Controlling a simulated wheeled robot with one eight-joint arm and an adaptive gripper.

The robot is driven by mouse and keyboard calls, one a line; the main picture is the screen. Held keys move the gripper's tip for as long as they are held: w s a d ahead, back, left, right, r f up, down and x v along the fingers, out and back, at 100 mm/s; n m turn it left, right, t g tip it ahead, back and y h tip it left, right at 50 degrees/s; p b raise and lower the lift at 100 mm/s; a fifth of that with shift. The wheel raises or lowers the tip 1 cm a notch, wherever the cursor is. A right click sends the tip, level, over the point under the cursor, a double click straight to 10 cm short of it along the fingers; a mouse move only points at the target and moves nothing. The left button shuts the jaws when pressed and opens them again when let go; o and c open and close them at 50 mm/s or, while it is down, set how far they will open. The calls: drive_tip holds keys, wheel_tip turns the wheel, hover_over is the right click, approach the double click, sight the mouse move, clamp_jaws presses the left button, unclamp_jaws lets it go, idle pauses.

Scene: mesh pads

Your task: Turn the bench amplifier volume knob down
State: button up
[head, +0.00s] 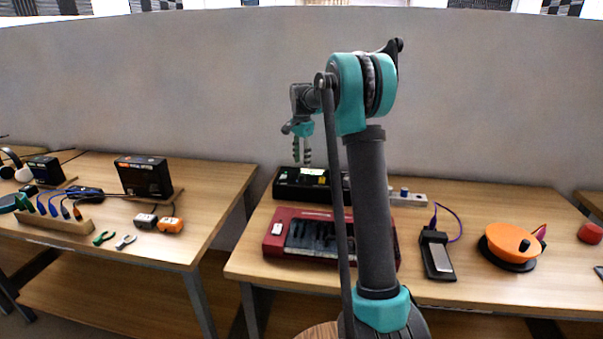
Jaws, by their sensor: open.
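My gripper (302,156) is open and empty, pointing down, with its two thin fingers a little apart. In the picture it hangs just above a long black device (288,192) with a light label, at the back of the right table. The gap between fingers and device is hard to judge. No clear volume knob shows on this device, and my arm hides part of it. A small blue knob-like part (404,190) stands on a grey unit (417,199) to its right. I cannot tell for certain which thing is the bench amplifier.
A red case (276,242) lies in front of the black device. A black gadget (437,258) with a purple cable and an orange disc (505,240) lie to the right. The left table (218,178) holds a black box (145,178), cables and small tools. A grey wall stands behind.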

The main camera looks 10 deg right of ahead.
sight(302, 175)
wheel_tip(302, 175, down, 6)
drive_tip(key=shift+r, duration=0.15)
idle(0.3)
clamp_jaws()
